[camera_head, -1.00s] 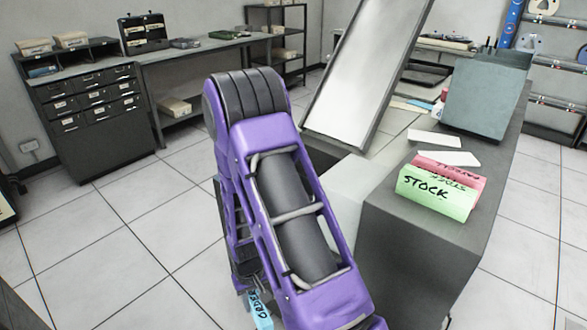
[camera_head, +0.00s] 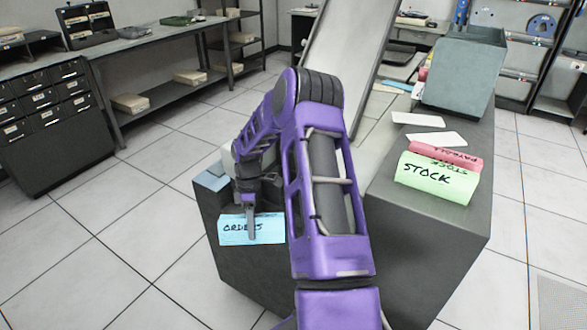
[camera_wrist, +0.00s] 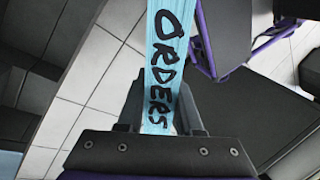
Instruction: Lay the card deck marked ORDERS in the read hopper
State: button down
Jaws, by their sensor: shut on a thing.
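The light blue deck marked ORDERS (camera_head: 268,230) is in my gripper (camera_head: 250,222). In the head view it shows in front of the left end of the dark grey machine (camera_head: 222,262). In the wrist view the deck (camera_wrist: 163,60) stands between the two fingers of my gripper (camera_wrist: 160,118), which are shut on it, with its lettering facing the camera. I cannot tell whether the deck touches the machine. I cannot make out the read hopper clearly; my arm hides part of the machine's top.
A green STOCK deck (camera_head: 432,182) and a red deck (camera_head: 455,157) lie on the machine's right part. Two white cards (camera_head: 417,119) lie behind them. A grey box (camera_head: 465,75) stands farther back. A small pale blue block (camera_head: 211,180) sits at the machine's left end.

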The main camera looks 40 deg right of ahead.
jog(key=w+d+r+n+g+h+p, duration=0.1)
jog(key=w+d+r+n+h, duration=0.2)
jog(key=d+r+n+h, duration=0.6)
jog(key=w+d+r+n+h, duration=0.4)
jog(key=d+r+n+h, duration=0.2)
jog(key=d+r+n, duration=0.85)
jog(key=w+f+n+t+h+b, duration=0.1)
jog(key=f+t, duration=0.4)
jog(key=f, duration=0.5)
jog(key=w+f+n+t+h+b, duration=0.2)
jog(key=w+f+n+t+b, duration=0.1)
jog(key=f, duration=0.7)
jog(key=w+n+t, duration=0.1)
jog(key=w+t, duration=0.1)
jog(key=t, duration=0.1)
jog(key=shift+f+h, duration=0.3)
jog(key=shift+f, duration=0.1)
jog(key=shift+r+n, duration=0.1)
jog(key=shift+n, duration=0.15)
